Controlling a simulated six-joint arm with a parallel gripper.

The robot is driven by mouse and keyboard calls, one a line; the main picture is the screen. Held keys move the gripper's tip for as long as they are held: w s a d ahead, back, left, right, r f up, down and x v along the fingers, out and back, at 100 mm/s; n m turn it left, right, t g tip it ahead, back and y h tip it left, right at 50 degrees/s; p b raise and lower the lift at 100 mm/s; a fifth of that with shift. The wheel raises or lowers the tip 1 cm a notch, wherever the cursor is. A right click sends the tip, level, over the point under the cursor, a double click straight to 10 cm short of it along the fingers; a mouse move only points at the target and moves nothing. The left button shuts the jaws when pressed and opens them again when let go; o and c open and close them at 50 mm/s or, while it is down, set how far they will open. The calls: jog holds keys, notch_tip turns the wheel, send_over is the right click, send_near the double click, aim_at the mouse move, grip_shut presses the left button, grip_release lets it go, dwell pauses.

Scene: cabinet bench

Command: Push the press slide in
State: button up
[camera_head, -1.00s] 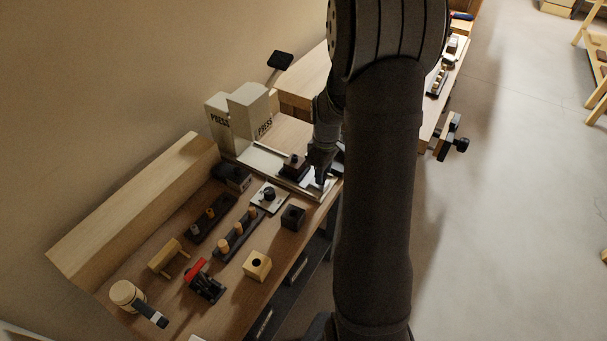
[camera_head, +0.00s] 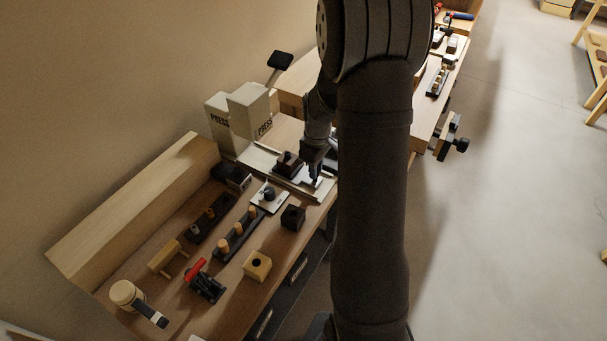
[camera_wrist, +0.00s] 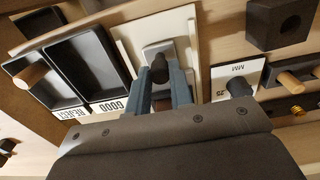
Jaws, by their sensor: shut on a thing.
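The press (camera_head: 250,108) is a cream housing with a black-ended lever on top, near the back wall. Its slide sits on a pale track (camera_head: 262,161) running out from the housing toward the bench's front edge. A dark block (camera_head: 288,162) rides on it. In the wrist view a black knob (camera_wrist: 160,69) stands on a grey plate (camera_wrist: 153,49) over the white track (camera_wrist: 125,28). My gripper (camera_wrist: 160,90) is shut on the knob, one finger on each side. In the head view my gripper (camera_head: 313,176) is at the slide's outer end; my arm hides part of this area.
Black trays labelled GOOD (camera_wrist: 92,60) and REJECT (camera_wrist: 48,75) lie left of the track in the wrist view. A white plate with a black knob (camera_head: 269,194), a black holed block (camera_head: 292,217) and a rack of wooden pegs (camera_head: 236,234) stand close by.

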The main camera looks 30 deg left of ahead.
aim_at(286, 153)
jog(key=shift+a, duration=0.55)
jog(key=shift+a+y, duration=0.6)
jog(key=shift+a, duration=1.3)
jog(key=shift+a+y, duration=1.1)
jog(key=shift+a, duration=0.5)
jog(key=shift+a+r+y, duration=0.1)
jog(key=shift+a+y, duration=0.6)
jog(key=shift+a, duration=0.25)
